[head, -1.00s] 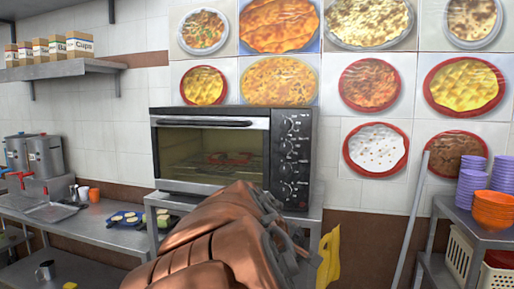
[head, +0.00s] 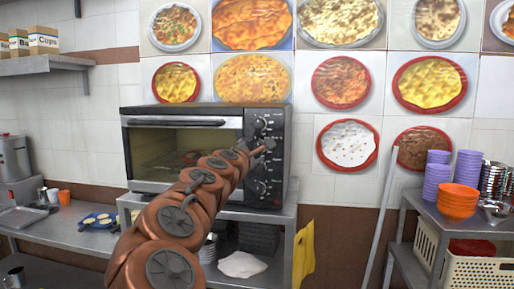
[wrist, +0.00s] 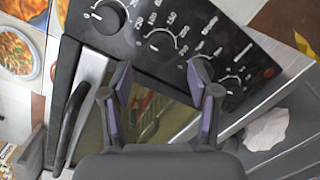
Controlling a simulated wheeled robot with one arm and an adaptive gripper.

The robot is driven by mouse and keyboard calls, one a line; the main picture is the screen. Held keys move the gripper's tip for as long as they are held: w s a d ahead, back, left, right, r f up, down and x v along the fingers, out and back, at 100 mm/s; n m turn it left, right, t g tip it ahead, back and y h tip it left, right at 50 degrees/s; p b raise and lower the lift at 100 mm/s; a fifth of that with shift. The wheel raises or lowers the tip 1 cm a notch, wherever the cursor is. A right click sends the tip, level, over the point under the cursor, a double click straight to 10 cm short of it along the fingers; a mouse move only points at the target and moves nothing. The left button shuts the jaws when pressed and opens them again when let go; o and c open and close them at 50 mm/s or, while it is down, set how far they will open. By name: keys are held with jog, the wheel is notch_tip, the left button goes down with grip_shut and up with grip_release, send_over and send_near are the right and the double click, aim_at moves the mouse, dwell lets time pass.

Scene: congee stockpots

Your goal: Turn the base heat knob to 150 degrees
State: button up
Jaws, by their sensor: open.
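The black control panel (head: 273,160) of the toaster oven carries a column of dark knobs with white dial marks. My gripper (head: 268,145) is in front of the panel's upper middle in the head view. In the wrist view my gripper (wrist: 160,68) is open and empty, and the second knob from the top (wrist: 160,44) shows between and beyond its fingertips. The top knob (wrist: 108,17) is left of it and the lowest knob (wrist: 232,88) right. My right finger partly covers the third knob. The labels are too small to tell which is base heat.
The oven's glass door and handle (head: 180,122) are left of the panel. The oven stands on a metal table (head: 285,218); a white cloth (head: 242,264) lies on its lower shelf. A pole (head: 378,225) leans on the wall.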

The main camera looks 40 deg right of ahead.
aim_at(258, 147)
jog(key=p+x, duration=0.1)
jog(key=x, duration=0.3)
jog(key=shift+w+d, duration=0.25)
jog(key=shift+d, duration=0.2)
jog(key=shift+f, duration=0.1)
grip_shut()
